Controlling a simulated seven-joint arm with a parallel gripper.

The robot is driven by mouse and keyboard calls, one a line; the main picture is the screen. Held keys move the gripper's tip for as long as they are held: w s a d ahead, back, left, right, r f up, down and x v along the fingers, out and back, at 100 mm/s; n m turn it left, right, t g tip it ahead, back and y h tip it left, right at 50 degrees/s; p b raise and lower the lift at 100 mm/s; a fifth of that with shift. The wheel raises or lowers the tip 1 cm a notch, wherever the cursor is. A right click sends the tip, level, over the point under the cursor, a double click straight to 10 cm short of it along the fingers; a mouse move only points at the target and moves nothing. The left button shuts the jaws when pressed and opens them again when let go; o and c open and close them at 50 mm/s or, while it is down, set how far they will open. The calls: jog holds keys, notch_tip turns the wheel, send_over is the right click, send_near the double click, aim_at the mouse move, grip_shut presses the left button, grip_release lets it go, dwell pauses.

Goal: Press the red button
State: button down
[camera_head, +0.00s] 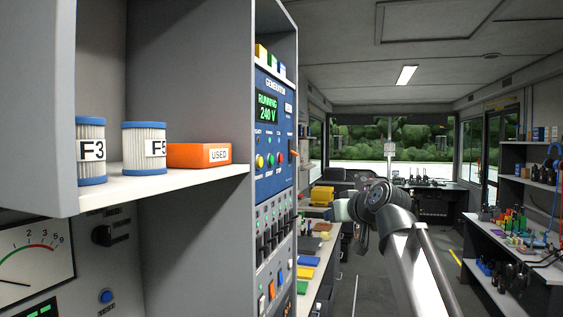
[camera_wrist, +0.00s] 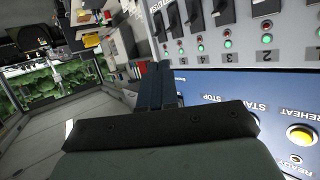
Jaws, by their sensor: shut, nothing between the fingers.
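The red button (camera_head: 280,158) is at the right end of a row on the blue generator panel (camera_head: 268,185) in the head view. A green button (camera_head: 270,160) and a yellow button (camera_head: 260,161) are to its left. In the wrist view my gripper (camera_wrist: 155,67) is shut and empty, beside the panel. The yellow button (camera_wrist: 300,135) shows at right there; STOP and START labels are near the gripper. The red button cannot be seen in that view; the gripper body covers part of the panel. In the head view the fingers cannot be made out.
A grey shelf (camera_head: 200,182) with two filter canisters (camera_head: 144,150) and an orange box (camera_head: 199,155) is at left. A row of black breaker switches (camera_wrist: 195,18) lies beside the blue panel. The aisle floor (camera_head: 368,285) is clear. A cluttered bench (camera_head: 510,240) stands at right.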

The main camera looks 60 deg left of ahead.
aim_at(280, 158)
jog(key=w+a+r+n+y, duration=0.1)
jog(key=a+r+n+y, duration=0.1)
jog(key=r+n, duration=0.3)
jog(key=a+r+n+y, duration=0.2)
jog(key=a+r+n, duration=0.1)
jog(key=r+n, duration=0.3)
jog(key=shift+w+r+y, duration=0.4)
jog(key=shift+r, duration=0.85)
jog(key=shift+a, duration=0.1)
jog(key=shift+s+a, duration=0.1)
jog(key=s+a, duration=0.6)
jog(key=shift+s+a, duration=0.15)
dwell(1.4)
jog(key=shift+s+a, duration=0.15)
jog(key=shift+a, duration=0.05)
